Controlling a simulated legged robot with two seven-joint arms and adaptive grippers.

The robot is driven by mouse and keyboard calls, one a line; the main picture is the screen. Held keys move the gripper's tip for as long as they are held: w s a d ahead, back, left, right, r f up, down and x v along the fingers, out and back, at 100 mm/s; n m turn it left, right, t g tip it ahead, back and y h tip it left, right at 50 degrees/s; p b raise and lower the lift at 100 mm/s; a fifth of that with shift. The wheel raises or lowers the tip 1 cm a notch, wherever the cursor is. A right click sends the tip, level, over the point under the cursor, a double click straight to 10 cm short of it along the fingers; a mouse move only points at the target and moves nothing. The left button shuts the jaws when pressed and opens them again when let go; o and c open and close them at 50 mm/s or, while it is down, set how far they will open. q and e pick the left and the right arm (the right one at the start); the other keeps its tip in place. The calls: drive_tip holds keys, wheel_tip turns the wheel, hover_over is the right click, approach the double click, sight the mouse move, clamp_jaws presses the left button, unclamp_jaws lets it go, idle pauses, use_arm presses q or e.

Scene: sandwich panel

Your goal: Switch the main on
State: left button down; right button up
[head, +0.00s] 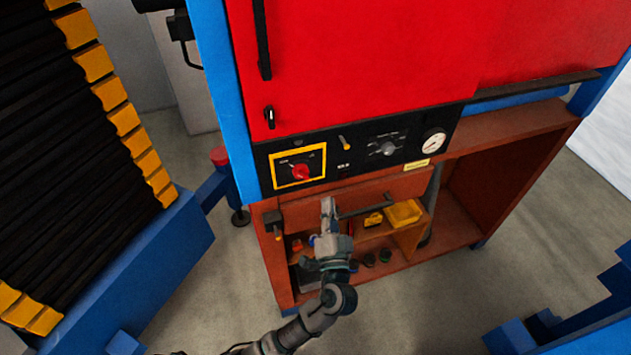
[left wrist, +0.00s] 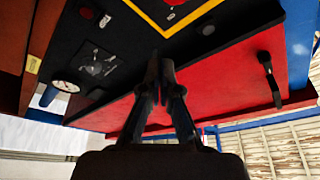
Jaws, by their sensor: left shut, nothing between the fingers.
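The main switch (head: 301,173) is a red rotary knob on a black plate inside a yellow frame, at the left of the black control panel in the head view. Part of the yellow frame (left wrist: 215,8) shows at the top edge of the left wrist view, which looks upside down. My left gripper (head: 327,203) is shut and empty, pointing up just below and to the right of the switch in the head view. Its closed fingers (left wrist: 160,62) show in the left wrist view below the frame. No contact with the knob is visible. My right gripper is not in view.
The black panel also holds a grey dial (head: 388,149) and a round gauge (head: 433,141). Above is a red cabinet door (head: 380,60) with a black handle (head: 262,40). Below is an open brown shelf with a yellow bin (head: 404,212). A blue post (head: 222,100) stands left.

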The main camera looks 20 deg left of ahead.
sight(301, 173)
use_arm(q)
drive_tip(key=w+a+p, duration=0.1)
drive_tip(key=w, duration=0.1)
drive_tip(key=w+a+p, duration=0.1)
drive_tip(key=w+a, duration=0.1)
drive_tip(key=w, duration=0.1)
drive_tip(key=w+a+p, duration=0.1)
drive_tip(key=w+a, duration=0.1)
drive_tip(key=w, duration=0.1)
drive_tip(key=shift+w+a+r+p, duration=0.2)
drive_tip(key=shift+r+p, duration=0.1)
drive_tip(key=shift+s+a+f, duration=0.1)
drive_tip(key=shift+s+f, duration=0.35)
drive_tip(key=shift+f, duration=0.15)
drive_tip(key=shift+w+a, duration=0.1)
